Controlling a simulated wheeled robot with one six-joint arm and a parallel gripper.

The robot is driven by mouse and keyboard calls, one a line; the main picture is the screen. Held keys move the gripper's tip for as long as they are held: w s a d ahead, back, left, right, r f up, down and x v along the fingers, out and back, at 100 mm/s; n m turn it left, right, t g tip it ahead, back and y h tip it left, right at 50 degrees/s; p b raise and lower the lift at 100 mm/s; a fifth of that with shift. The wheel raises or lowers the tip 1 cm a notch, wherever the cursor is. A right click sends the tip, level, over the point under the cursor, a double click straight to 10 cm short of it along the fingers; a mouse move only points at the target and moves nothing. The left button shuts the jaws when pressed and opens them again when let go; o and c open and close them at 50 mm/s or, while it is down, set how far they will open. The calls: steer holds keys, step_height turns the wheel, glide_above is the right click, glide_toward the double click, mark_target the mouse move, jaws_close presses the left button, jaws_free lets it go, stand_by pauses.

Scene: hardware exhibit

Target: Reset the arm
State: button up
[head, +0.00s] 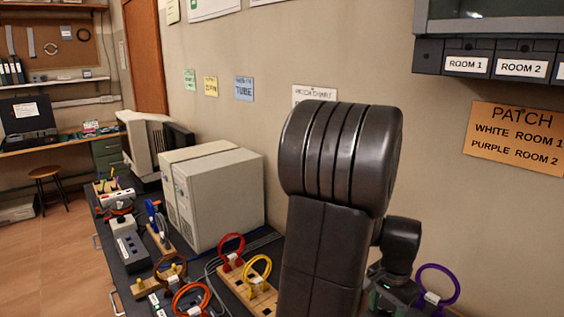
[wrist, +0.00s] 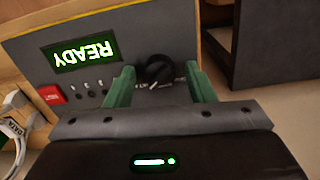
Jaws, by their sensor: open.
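My gripper (wrist: 162,80) shows in the wrist view with its two green fingers apart and nothing held between them. A dark round knob (wrist: 160,70) on a grey panel (wrist: 25,55) appears between the fingertips; I cannot tell whether they touch it. In the head view my dark arm fills the middle, bent with its large rounded joint high up, and the fingers cannot be made out.
The panel has a lit READY display (wrist: 85,54), upside down, and a red button (wrist: 51,94). The black bench holds beige computer cases (head: 225,195), a red cable loop (head: 231,247), a yellow one (head: 257,268) and a purple one (head: 438,285). A PATCH sign (head: 514,135) hangs at right.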

steer(key=n, duration=0.4)
steer(key=shift+s+n, duration=0.1)
steer(key=shift+n, duration=0.3)
steer(key=n, duration=0.4)
steer(key=shift+n, duration=0.4)
steer(key=n, duration=0.4)
steer(key=shift+n, duration=2.4)
steer(key=shift+a+r, duration=0.1)
